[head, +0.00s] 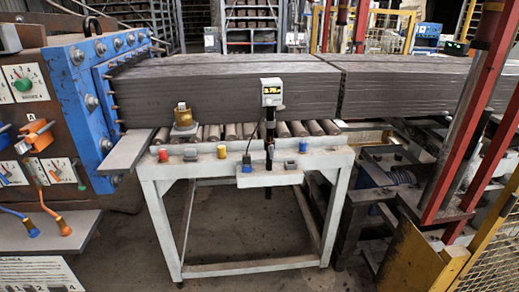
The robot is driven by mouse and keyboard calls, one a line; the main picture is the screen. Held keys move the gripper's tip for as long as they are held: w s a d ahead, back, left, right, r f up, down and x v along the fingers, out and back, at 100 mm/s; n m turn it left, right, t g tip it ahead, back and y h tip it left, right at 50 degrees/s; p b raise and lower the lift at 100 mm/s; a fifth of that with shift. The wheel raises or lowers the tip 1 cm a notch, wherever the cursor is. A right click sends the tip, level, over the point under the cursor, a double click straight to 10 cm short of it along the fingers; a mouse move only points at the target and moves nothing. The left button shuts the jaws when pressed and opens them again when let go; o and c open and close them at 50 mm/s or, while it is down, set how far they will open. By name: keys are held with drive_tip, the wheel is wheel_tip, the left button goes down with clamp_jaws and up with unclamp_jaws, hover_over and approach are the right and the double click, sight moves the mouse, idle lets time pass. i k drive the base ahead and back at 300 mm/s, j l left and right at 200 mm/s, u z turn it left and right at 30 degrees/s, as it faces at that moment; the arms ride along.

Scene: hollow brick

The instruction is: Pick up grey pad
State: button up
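A small grey block (190,154), which looks like the grey pad, sits on the front edge of the white roller table (250,268). It is between a red piece (163,155) on its left and a yellow piece (221,151) on its right. A brass-coloured object (183,114) stands just behind it on a flat grey base (184,129); I cannot tell whether that base is a separate pad. My gripper is not in view.
A blue piece (303,147) sits farther right on the table edge. A digital display (271,92) on a post rises mid-table above a small shelf (268,178). Long grey ribbed blocks (220,92) lie behind. A blue machine (80,95) borders the left; red posts (470,130) and yellow fencing (490,250) border the right.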

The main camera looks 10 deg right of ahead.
sight(190, 155)
drive_tip(key=i+j+u, duration=0.15)
drive_tip(key=i+u, duration=0.6)
drive_tip(key=u, duration=0.15)
drive_tip(key=i+l+u, duration=0.1)
drive_tip(key=i+u, duration=0.35)
drive_tip(key=i+l+u, duration=0.25)
drive_tip(key=u, duration=0.2)
drive_tip(key=i+l+u, duration=0.3)
drive_tip(key=u, duration=0.15)
